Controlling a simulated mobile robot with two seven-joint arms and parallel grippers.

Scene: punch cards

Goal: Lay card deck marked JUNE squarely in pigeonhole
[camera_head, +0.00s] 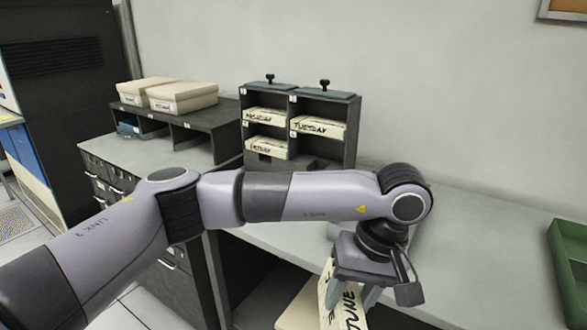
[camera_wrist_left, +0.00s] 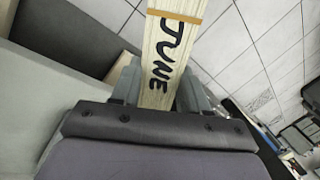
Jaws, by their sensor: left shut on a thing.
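The card deck marked JUNE (camera_head: 351,308) is a cream stack with black lettering, hanging low near the bench's front edge. My left gripper (camera_head: 349,288) is shut on the deck. In the left wrist view the deck (camera_wrist_left: 172,52) stands out from between the fingers (camera_wrist_left: 158,92), with an orange-brown band across it. The dark pigeonhole rack (camera_head: 292,91) stands at the back of the bench. Its upper holes hold decks marked MONDAY (camera_head: 264,117) and TUESDAY (camera_head: 319,126). The lower left holds another deck (camera_head: 268,147), its marking unclear. The lower right hole looks empty; my arm hides the rack's foot.
Cream boxes (camera_head: 182,96) sit on a low dark shelf unit (camera_head: 196,134) left of the rack. A green tray (camera_head: 569,262) stands at the right edge. The bench top (camera_head: 480,235) between rack and tray is clear. My left arm crosses in front of the rack.

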